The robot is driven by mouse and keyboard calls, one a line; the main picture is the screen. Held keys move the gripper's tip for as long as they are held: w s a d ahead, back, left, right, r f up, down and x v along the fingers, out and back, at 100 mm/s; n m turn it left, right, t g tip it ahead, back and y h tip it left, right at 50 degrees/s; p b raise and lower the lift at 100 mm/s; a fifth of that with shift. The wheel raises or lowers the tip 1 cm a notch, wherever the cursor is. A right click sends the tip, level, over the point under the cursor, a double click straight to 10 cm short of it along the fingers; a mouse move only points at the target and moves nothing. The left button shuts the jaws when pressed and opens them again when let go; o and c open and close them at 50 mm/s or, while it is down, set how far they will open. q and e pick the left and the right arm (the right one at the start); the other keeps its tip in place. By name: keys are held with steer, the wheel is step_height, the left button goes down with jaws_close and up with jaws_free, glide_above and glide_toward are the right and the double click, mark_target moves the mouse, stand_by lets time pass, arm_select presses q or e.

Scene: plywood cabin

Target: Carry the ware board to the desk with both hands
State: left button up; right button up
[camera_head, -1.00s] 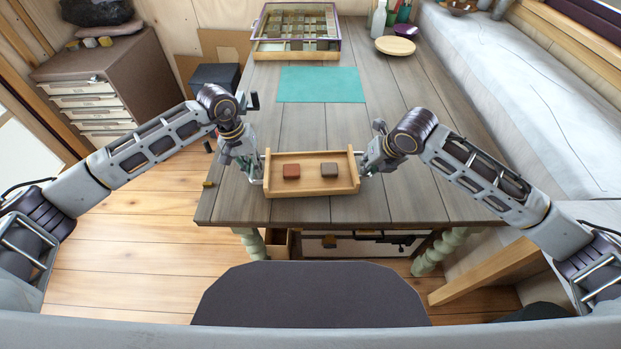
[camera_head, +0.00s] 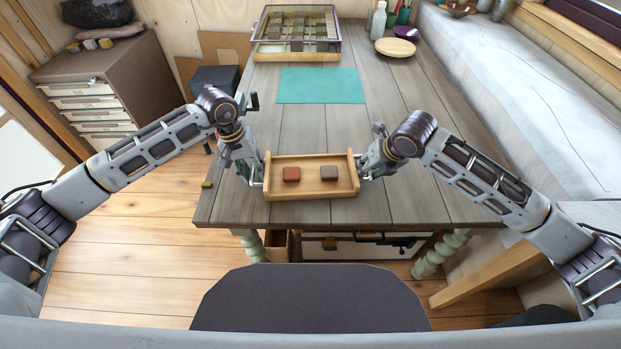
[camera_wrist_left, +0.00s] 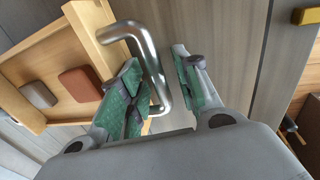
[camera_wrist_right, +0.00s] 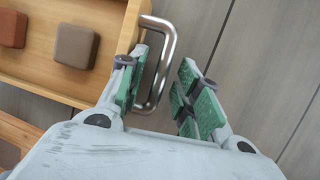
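The ware board (camera_head: 310,190) is a shallow wooden tray with a metal handle at each end. It appears to rest level on the grey plank desk (camera_head: 420,190), close to its front edge. A reddish block (camera_head: 291,174) and a brown block (camera_head: 329,171) lie in it. My left gripper (camera_wrist_left: 165,85) is open, with the left handle (camera_wrist_left: 150,60) between its parted green-padded fingers, nearer the board-side finger. My right gripper (camera_wrist_right: 165,85) is open around the right handle (camera_wrist_right: 168,60), also with a gap to its outer finger.
A teal mat (camera_head: 320,86) lies on the desk behind the board, with bare planks between. A dark seat (camera_head: 310,298) is in front of the desk.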

arm_select(q)
steer(key=shift+r, duration=0.15)
step_height(320, 180, up, 12)
steer(key=a, duration=0.2)
steer(key=shift+f, duration=0.25)
arm_select(e)
steer(key=shift+r, duration=0.1)
stand_by(0.5)
steer(key=v, duration=1.1)
steer(key=shift+s+r, duration=0.2)
steer(key=shift+r, duration=0.15)
arm_select(q)
steer(key=shift+s, duration=0.1)
stand_by(0.3)
